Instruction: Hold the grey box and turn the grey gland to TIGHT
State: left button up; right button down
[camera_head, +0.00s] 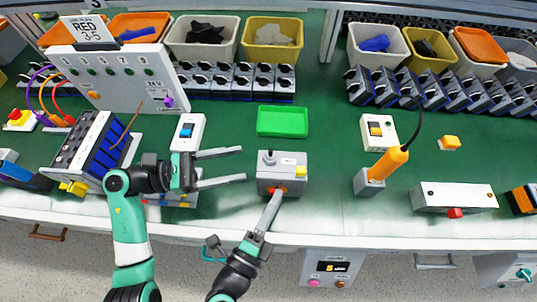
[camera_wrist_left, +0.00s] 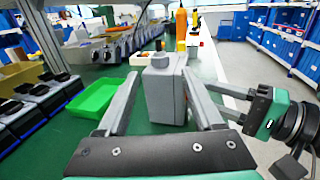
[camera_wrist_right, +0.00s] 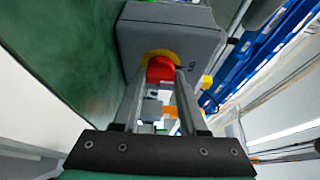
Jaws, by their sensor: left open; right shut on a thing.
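My right gripper (camera_head: 278,193) reaches the box's front and is shut on a red knob (camera_wrist_right: 160,67) with a yellow surround. Fingers partly hide the knob. I cannot read any TIGHT mark.
A green tray (camera_head: 282,121) lies behind the box. A blue rocker switch box (camera_head: 187,132) stands behind my left gripper. An orange-handled tool (camera_head: 388,163) in its stand is to the right. The bench between the box and that stand is clear.

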aim_at(263, 159)
pick_arm(q)
jog(key=x, duration=0.8)
jog(key=shift+d, duration=0.2)
grip_shut()
